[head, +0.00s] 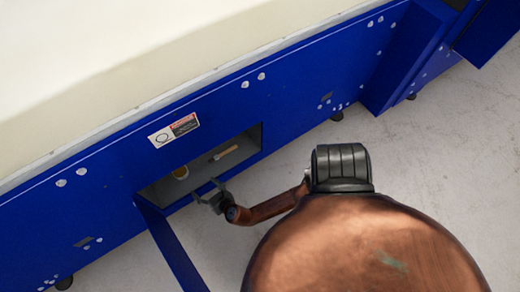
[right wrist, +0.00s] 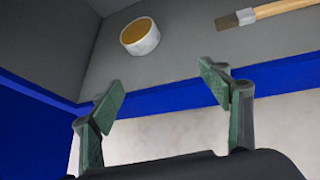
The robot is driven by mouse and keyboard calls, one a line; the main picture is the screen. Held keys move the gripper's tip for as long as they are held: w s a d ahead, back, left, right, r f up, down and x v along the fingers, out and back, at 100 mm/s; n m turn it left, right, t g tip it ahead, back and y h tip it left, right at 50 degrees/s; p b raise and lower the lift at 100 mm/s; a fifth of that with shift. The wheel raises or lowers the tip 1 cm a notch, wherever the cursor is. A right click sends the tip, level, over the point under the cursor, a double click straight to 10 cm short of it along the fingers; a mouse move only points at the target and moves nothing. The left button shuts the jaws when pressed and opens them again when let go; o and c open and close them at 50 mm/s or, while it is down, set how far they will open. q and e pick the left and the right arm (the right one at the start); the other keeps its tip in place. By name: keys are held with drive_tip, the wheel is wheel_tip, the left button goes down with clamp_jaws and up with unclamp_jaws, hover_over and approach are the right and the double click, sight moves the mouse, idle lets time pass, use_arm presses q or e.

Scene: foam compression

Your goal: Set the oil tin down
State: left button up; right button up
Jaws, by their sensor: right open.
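A small round white-sided thing with a yellow-tan top (right wrist: 140,38), which looks like the oil tin, stands on the grey floor of a recess. It also shows in the head view (head: 181,173), at the recess's left. My right gripper (head: 205,190) is at the front edge of the recess. In the right wrist view its fingers (right wrist: 161,80) are spread wide with nothing between them. The tin is beyond the fingertips and apart from them. My left gripper is not in view.
The grey recess (head: 240,139) is cut into a blue panel (head: 318,80). A wooden-handled brush (right wrist: 268,12) lies right of the tin. An open blue flap (head: 172,245) extends at the lower left. A warning label (head: 174,130) is above the opening.

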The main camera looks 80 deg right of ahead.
drive_tip(key=s+a+f+m+g+y, duration=0.25)
drive_tip(key=s+m, duration=0.35)
drive_tip(key=s, duration=0.4)
drive_tip(key=s+a+f+m+g+y, duration=0.2)
drive_tip(key=s+a+m, duration=0.3)
drive_tip(key=s, duration=0.4)
drive_tip(key=s+a+r+m+y, duration=0.5)
drive_tip(key=s+a+r+m, duration=0.4)
drive_tip(key=m, duration=0.6)
drive_tip(key=shift+s+r, duration=0.6)
drive_tip(key=shift+s, duration=0.3)
drive_tip(key=shift+a+y, duration=0.1)
drive_tip(key=shift+y, duration=0.15)
drive_tip(key=shift+c, duration=0.7)
